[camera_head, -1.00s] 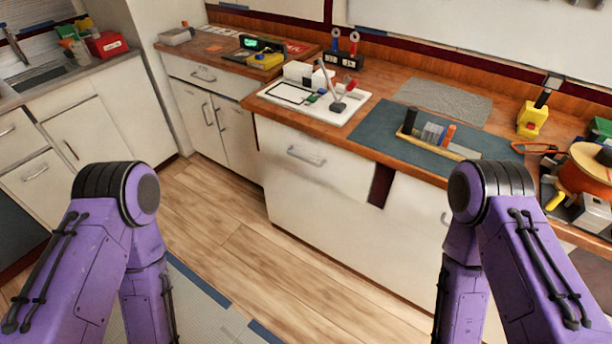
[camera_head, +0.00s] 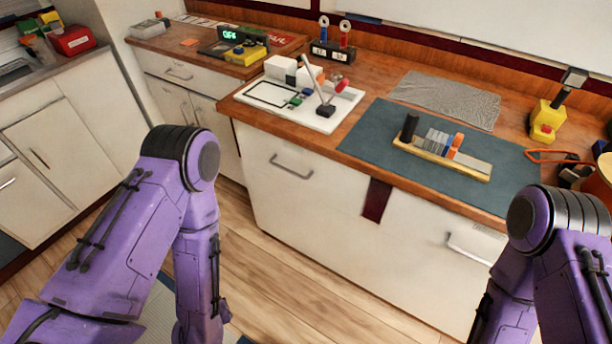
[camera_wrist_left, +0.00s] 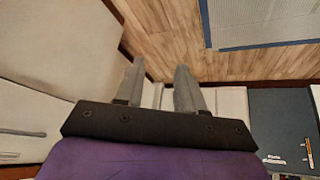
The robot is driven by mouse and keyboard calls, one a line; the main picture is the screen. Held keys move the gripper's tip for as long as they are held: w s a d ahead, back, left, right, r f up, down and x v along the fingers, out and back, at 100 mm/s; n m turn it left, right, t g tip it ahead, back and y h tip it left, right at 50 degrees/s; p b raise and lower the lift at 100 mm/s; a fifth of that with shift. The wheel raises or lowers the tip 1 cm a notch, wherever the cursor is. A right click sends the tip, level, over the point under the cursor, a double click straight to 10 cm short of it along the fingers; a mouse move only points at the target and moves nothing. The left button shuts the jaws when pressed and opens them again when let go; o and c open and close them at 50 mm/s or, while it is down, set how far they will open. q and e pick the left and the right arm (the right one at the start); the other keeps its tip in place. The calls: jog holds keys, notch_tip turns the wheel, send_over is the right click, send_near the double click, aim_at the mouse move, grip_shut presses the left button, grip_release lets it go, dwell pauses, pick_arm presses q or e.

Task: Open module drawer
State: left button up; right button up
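The counter's front has a white drawer (camera_head: 308,185) with a metal bar handle (camera_head: 291,166) on the left, below the white tray. A second drawer front with a handle (camera_head: 470,248) is at the right, partly behind my right arm. Both look shut, and I cannot tell which is the module drawer. My left gripper shows in the left wrist view (camera_wrist_left: 158,85), its two grey fingers apart with nothing between them. In the head view its arm hangs left of the counter, clear of the handles. My right gripper is out of frame below my right arm.
A white tray (camera_head: 344,99) with small parts stands on the wooden counter. A blue-grey mat (camera_head: 375,137) carries a wooden rack (camera_head: 478,174) of modules. A yellow device (camera_head: 545,121) stands at right. The wooden floor (camera_head: 290,290) before the counter is open.

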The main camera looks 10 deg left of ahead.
pick_arm(q)
jog(key=w+d+f+n+t+y+b, duration=0.1)
jog(key=w+d+n+t+b, duration=0.3)
jog(key=w+b, duration=0.55)
jog(key=w+d+f+n+t+b, duration=0.1)
jog(key=w+d+n+t+b, duration=0.35)
jog(key=w, duration=0.95)
jog(key=w+d+r+n+t+y+b, duration=0.4)
jog(key=w+d+r+n+b, duration=0.3)
jog(key=r+b, duration=0.25)
jog(key=w+a+r+n, duration=0.1)
jog(key=w+a+r, duration=0.1)
jog(key=w+a, duration=0.4)
jog(key=w, duration=0.3)
jog(key=shift+w+r, duration=0.15)
jog(key=shift+w, duration=0.15)
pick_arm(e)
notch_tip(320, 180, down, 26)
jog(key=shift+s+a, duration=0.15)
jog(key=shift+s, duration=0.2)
pick_arm(q)
grip_shut()
